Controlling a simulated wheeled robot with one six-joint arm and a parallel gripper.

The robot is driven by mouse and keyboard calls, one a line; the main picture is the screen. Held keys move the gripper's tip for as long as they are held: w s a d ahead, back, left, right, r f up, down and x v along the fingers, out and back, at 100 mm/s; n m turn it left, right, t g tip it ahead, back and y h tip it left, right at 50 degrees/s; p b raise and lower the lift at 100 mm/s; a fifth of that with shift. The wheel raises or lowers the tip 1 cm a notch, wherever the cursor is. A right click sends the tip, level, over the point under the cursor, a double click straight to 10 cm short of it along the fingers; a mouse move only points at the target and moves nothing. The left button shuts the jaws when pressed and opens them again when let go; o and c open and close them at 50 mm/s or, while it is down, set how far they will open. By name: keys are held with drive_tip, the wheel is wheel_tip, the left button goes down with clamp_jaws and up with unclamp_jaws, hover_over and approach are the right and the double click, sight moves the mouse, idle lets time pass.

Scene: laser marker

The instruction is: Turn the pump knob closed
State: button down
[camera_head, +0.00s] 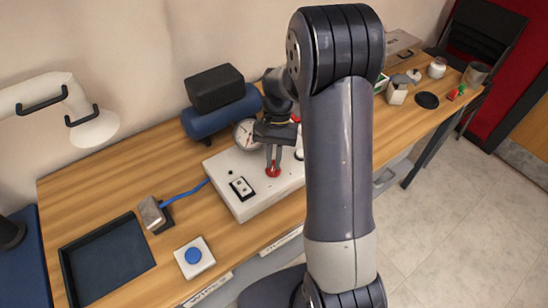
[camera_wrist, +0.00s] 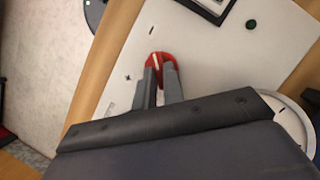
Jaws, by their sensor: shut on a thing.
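The red pump knob (camera_head: 272,171) sits on the top of a white control box (camera_head: 238,207) in the head view. In the wrist view the knob (camera_wrist: 162,58) is a red disc with a white line, and part of it is hidden by my fingers. My gripper (camera_head: 273,165) points down at the knob, with its two fingers on either side of the knob's middle. In the wrist view my gripper (camera_wrist: 160,72) is shut on the knob. A gauge (camera_head: 245,134) stands behind the box.
A blue cylinder with a black block (camera_head: 214,88) stands behind the box. A black tray (camera_head: 105,262), a blue button (camera_head: 193,255) and a grey metal block (camera_head: 152,213) lie to the left. My arm hides the box's right part.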

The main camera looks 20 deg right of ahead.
idle(0.4)
drive_tip(key=c, duration=1.5)
unclamp_jaws()
drive_tip(key=b+v, duration=0.1)
drive_tip(key=v, duration=1)
drive_tip(key=shift+s, duration=0.1)
drive_tip(key=p+x, duration=0.1)
drive_tip(key=x, duration=1)
